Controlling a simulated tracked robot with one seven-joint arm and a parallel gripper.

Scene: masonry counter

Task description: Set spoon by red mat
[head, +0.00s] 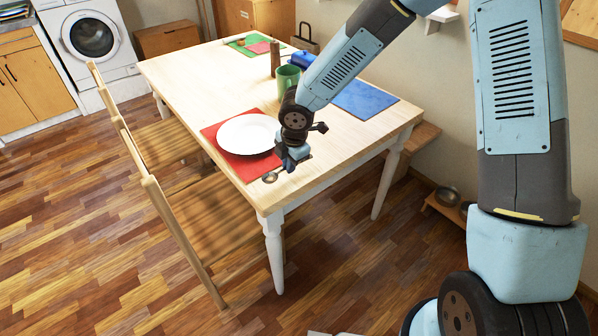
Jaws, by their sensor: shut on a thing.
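A red mat (211,133) lies at the near left side of the wooden table, with a white plate (248,133) on it. A metal spoon (270,177) shows beside the mat's near edge, its bowl toward the left. My gripper (289,165) is low over the table's near end, to the right of the mat, and is shut on the spoon. The gripper hides part of the spoon's handle. I cannot tell whether the spoon touches the tabletop.
A green cup (287,78), a brown cylinder (275,58) and a blue item (302,59) stand farther back. A blue mat (365,98) lies at right, a green mat (247,46) at the far end. Chairs (160,195) line the left side. The near right tabletop (345,143) is clear.

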